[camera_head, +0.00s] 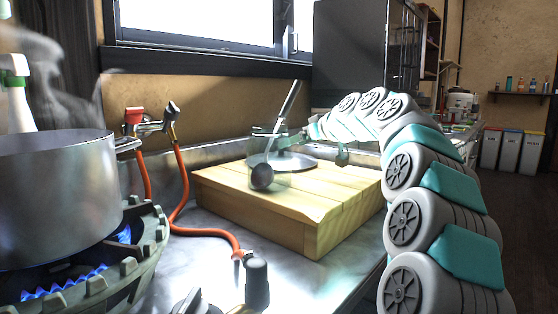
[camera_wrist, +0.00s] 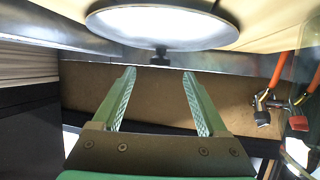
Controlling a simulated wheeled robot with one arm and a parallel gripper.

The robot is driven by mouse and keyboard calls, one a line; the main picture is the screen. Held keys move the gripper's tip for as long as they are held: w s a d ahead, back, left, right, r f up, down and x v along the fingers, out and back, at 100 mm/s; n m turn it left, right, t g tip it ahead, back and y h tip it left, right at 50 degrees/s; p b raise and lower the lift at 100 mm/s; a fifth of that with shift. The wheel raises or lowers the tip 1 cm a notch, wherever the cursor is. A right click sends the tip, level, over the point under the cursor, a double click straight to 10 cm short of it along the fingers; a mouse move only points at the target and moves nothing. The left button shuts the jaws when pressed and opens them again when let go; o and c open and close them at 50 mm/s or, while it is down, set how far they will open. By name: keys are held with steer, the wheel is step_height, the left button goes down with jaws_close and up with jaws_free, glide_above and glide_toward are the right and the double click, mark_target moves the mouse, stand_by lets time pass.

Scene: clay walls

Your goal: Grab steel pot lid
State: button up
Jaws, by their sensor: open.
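The steel pot lid (camera_head: 296,163) lies on the wooden block on the counter, partly hidden behind a clear glass jar (camera_head: 270,172) with a ladle (camera_head: 290,102) in it. In the wrist view the lid (camera_wrist: 160,24) fills the top middle, and its dark knob (camera_wrist: 160,57) points down in the picture. My gripper (camera_wrist: 158,76) is open and empty, with its two fingers apart. The knob lies just beyond the fingertips, in line with the gap between them. In the head view my gripper (camera_head: 290,136) is by the lid, partly behind the jar, and its fingertips are hard to make out.
The wooden block (camera_head: 315,220) stands on the metal counter. At left, a steaming pot (camera_head: 55,185) sits on a lit gas burner (camera_head: 95,275). An orange hose (camera_head: 205,231) runs from the wall taps (camera_head: 145,122) along the block's left side.

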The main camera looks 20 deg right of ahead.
steer(key=x, duration=0.4)
steer(key=shift+f, duration=0.3)
steer(key=shift+w+a+f, duration=0.15)
steer(key=shift+w+a, duration=0.05)
steer(key=shift+w, duration=0.2)
jaws_close()
